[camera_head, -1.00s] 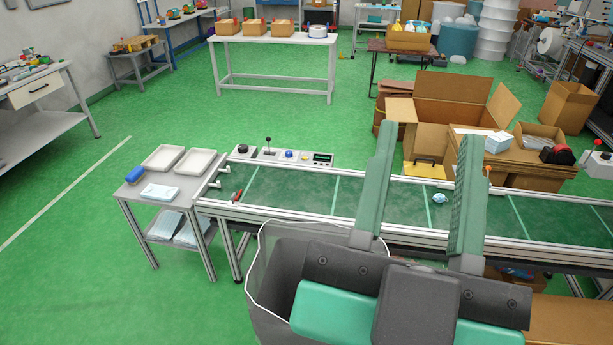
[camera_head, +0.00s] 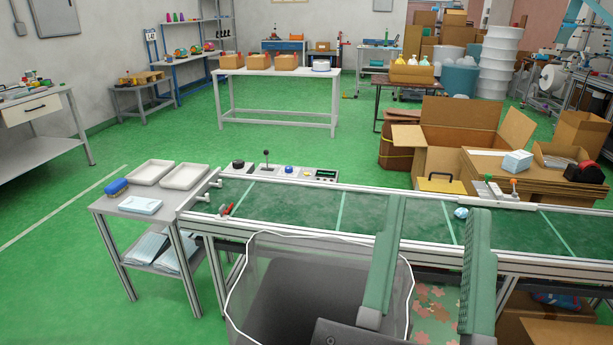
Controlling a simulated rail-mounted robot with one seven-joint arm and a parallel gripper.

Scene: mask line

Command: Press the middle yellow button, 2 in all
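A control panel (camera_head: 284,172) stands along the far edge of the green conveyor. On it, left to right, are a black knob (camera_head: 238,164), a black-topped lever (camera_head: 265,159), a blue button (camera_head: 289,169), a small button that looks yellowish (camera_head: 307,172) and a dark display (camera_head: 326,175). The small button is too small for me to tell its state or whether it is the middle yellow one. My gripper (camera_head: 437,207) is open and empty, its two green fingers over the near side of the conveyor, right of the panel and apart from it.
A grey side table (camera_head: 180,203) with two trays stands left. A clear-walled bin (camera_head: 252,290) is in front.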

